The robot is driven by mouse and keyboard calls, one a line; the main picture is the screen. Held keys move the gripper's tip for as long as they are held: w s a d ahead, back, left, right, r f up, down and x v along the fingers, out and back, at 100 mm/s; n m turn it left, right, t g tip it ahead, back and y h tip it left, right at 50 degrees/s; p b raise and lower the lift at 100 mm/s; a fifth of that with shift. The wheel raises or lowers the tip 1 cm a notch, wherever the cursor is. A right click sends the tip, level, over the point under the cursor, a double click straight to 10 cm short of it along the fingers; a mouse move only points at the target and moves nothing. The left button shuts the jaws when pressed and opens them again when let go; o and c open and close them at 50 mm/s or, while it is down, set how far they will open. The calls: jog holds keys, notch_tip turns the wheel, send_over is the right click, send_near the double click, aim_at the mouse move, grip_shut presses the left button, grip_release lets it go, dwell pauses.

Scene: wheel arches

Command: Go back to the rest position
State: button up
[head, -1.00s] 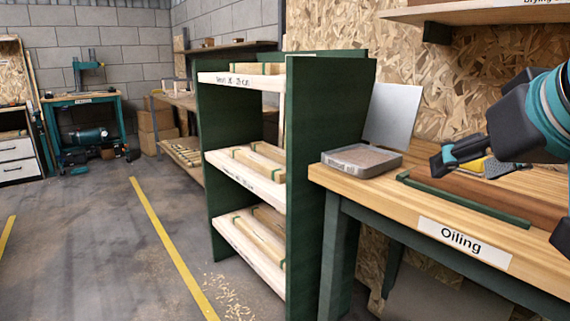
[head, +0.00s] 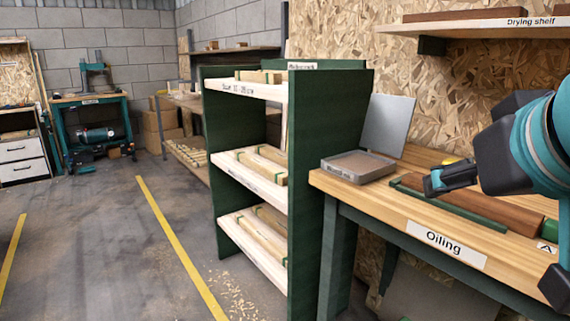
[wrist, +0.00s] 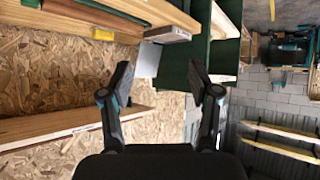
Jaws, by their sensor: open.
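My gripper (head: 452,178) is above the oiling bench (head: 325,182), near the left end of the brown wood piece (head: 500,205). In the wrist view my gripper (wrist: 162,85) is open, with its two fingers apart and nothing between them. In that view the room appears turned over, with the bench and the green rack beyond the fingers.
A green rack (head: 325,130) with timber bundles stands beside the bench. The drying shelf (head: 470,27) hangs above it. The floor (head: 90,250) at left is clear.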

jog(key=a+f+g, duration=0.1)
jog(key=f+g, duration=0.1)
jog(key=f, duration=1.3)
jog(key=a+f+g+y, duration=0.1)
jog(key=a+f+g, duration=0.1)
jog(key=f, duration=1.3)
jog(key=shift+w+a+f+g, duration=0.15)
jog(key=shift+w+a+g, duration=0.1)
jog(key=shift+g, duration=0.45)
